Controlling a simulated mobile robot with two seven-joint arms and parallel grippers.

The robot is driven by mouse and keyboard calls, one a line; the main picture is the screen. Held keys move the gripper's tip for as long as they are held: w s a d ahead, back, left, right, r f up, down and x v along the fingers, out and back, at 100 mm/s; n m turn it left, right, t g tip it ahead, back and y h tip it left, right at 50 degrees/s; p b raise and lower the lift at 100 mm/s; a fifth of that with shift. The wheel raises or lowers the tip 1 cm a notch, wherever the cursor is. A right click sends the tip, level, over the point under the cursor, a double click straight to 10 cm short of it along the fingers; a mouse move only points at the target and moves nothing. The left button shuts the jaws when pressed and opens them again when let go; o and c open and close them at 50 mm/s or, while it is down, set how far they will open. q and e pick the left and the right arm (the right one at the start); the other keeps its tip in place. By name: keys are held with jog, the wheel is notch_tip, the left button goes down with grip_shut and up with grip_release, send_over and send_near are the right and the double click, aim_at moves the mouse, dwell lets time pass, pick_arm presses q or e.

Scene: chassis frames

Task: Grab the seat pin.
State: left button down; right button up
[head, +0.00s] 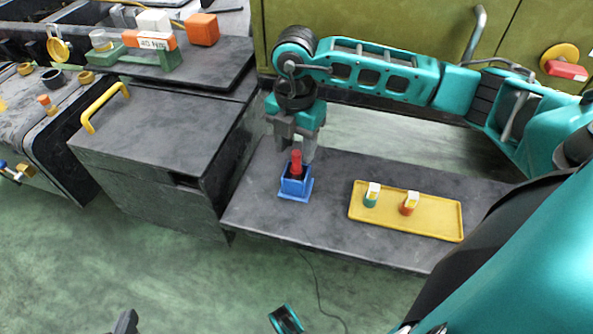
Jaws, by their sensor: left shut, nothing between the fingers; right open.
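A red pin (296,160), which I take to be the seat pin, stands upright in a small blue square holder (295,188) on the dark low bench. Its lower part is hidden inside the holder. My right gripper (294,154) points down at the top of the pin, its grey fingers open. In this view the fingertips lie to either side of the pin's upper end; whether they touch it I cannot tell. A dark tip of my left gripper (125,322) shows at the bottom edge, shut and empty, far from the pin.
A yellow tray (448,223) with a green-and-white piece (371,195) and an orange-and-white piece (410,203) lies right of the holder. A dark cabinet (150,130) with a yellow handle stands to the left. Bare bench lies between holder and tray.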

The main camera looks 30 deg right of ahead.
aim_at(296, 153)
notch_tip(296, 153, down, 5)
jog(key=shift+d+r+b, duration=0.1)
jog(key=shift+r+b, duration=0.05)
jog(key=shift+b, duration=0.6)
grip_shut()
